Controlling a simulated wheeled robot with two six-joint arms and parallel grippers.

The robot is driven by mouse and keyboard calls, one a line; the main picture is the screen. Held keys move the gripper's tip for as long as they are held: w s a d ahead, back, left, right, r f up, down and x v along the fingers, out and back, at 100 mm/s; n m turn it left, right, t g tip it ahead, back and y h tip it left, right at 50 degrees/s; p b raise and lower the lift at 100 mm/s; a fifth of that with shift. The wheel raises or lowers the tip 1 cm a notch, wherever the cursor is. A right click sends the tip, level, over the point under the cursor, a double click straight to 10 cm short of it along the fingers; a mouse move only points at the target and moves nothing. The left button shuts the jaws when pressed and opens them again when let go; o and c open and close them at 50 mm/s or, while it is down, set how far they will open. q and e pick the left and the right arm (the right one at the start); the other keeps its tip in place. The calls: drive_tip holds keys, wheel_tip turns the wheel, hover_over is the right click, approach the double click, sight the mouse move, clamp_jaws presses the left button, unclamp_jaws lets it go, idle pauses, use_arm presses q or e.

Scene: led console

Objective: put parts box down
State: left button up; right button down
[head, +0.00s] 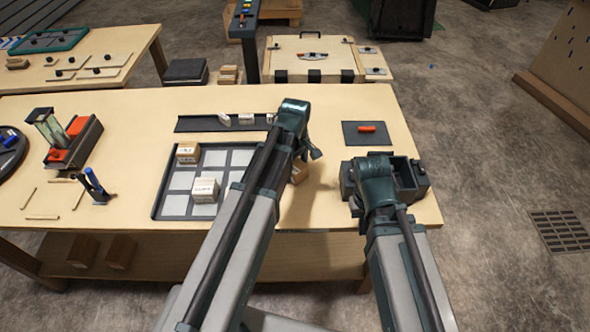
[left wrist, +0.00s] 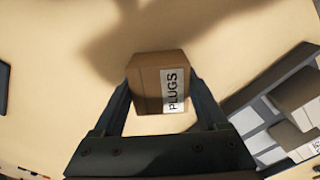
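A small brown cardboard parts box with a white "PLUGS" label (left wrist: 158,84) sits between the fingers of my left gripper (left wrist: 161,92), which touch its two sides. In the head view the box (head: 300,172) shows partly behind my left arm, right of the grid tray. Whether it touches the table is hard to tell. The dark grid tray (head: 156,208) with pale squares holds two similar boxes, one at the upper left (head: 188,152) and one lower down (head: 205,190). My right gripper (head: 377,190) is at the dark open bin (head: 412,178); its fingers are hidden.
A dark narrow tray (head: 190,124) with small white items lies behind the grid tray. A dark mat (head: 352,138) with a red part (head: 368,128) lies at the right. A red-and-grey fixture (head: 75,140) and blue-handled tool (head: 93,184) stand left. Bare tabletop (head: 325,200) lies between the arms.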

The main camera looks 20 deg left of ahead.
use_arm(q)
drive_tip(key=o, duration=0.4)
drive_tip(key=shift+c, duration=0.2)
wheel_tip(320, 180, up, 12)
drive_tip(key=r+p, duration=0.1)
drive_tip(key=p, duration=1.2)
drive_tip(key=s+d+m+y, duration=0.1)
drive_tip(key=s+d+m, duration=0.9)
drive_tip(key=s+m, duration=0.55)
drive_tip(key=r+n+h+p, duration=0.1)
drive_tip(key=n, duration=1.5)
hover_over(296, 166)
drive_tip(key=shift+d+m, duration=0.1)
drive_tip(key=shift+m, duration=0.15)
